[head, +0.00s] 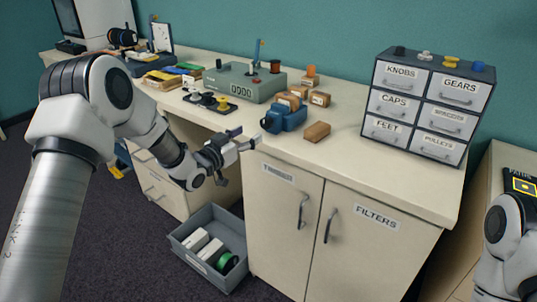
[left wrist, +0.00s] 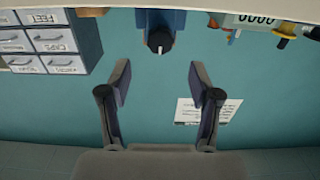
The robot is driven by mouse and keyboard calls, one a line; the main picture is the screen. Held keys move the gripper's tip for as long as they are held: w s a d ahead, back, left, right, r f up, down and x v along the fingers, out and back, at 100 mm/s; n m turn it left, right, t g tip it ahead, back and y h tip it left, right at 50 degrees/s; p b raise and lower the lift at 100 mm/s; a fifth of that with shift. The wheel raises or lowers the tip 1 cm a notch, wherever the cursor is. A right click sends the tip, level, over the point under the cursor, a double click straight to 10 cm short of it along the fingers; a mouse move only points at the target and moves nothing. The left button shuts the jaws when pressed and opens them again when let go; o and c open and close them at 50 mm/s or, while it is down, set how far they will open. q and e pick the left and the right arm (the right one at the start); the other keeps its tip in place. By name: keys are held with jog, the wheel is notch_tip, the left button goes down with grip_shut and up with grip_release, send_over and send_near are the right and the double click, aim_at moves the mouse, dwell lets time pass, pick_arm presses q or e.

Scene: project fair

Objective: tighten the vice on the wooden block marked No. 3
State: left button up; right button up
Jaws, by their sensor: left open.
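The blue vice (head: 285,117) stands on the worktop near its front edge, with a dark round knob at its front left. A wooden block (head: 288,102) shows at the vice's top; I cannot read its marking or tell how firmly the jaws meet it. In the left wrist view, which is upside down, the vice (left wrist: 172,20) and its dark knob (left wrist: 159,40) lie beyond my fingers, between their lines. My left gripper (head: 241,139) is open and empty, in front of the worktop edge and left of the vice. My right gripper is out of view.
Loose wooden blocks (head: 317,131) lie beside and behind the vice. A grey-green device with a counter (head: 243,84) stands behind left. A labelled drawer cabinet (head: 428,105) stands right. A grey bin (head: 207,247) sits on the floor below. The front right worktop is clear.

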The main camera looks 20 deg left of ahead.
aim_at(264, 124)
pick_arm(q)
jog(key=x, duration=0.4)
jog(key=shift+w+d+r+p, duration=0.1)
jog(key=shift+d+r+p, duration=0.1)
jog(key=shift+r+p, duration=0.2)
jog(key=w, duration=0.2)
jog(key=w+f, duration=0.1)
jog(key=shift+w+d, duration=0.35)
jog(key=shift+d, duration=0.05)
jog(key=shift+s+r, duration=0.15)
jog(key=shift+r, duration=0.1)
jog(key=shift+f, duration=0.1)
jog(key=c, duration=1.1)
